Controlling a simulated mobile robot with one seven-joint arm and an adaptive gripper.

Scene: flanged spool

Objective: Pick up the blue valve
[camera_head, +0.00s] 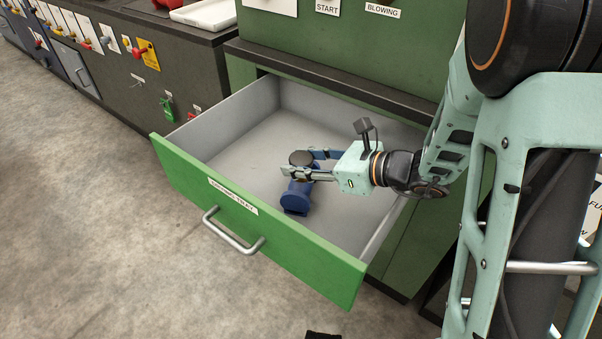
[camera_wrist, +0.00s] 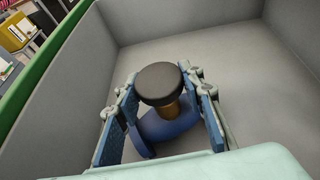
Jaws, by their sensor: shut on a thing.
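The blue valve (camera_head: 295,197) is in the open green-fronted drawer, with its blue flange toward the drawer front. Its dark round knob on a brass-coloured stem stands up between my fingers. My gripper (camera_head: 300,165) reaches in from the right and is shut on the valve near its top. In the wrist view, the blue valve (camera_wrist: 165,128) lies between the two finger pads of my gripper (camera_wrist: 165,110). Part of the body is hidden behind the fingers and wrist housing. I cannot tell whether the valve touches the drawer floor.
The drawer (camera_head: 240,130) has grey walls close around, and its green front (camera_head: 300,245) carries a metal handle (camera_head: 235,232). The cabinet's dark ledge (camera_head: 340,80) overhangs the back. The drawer floor left of the valve is bare.

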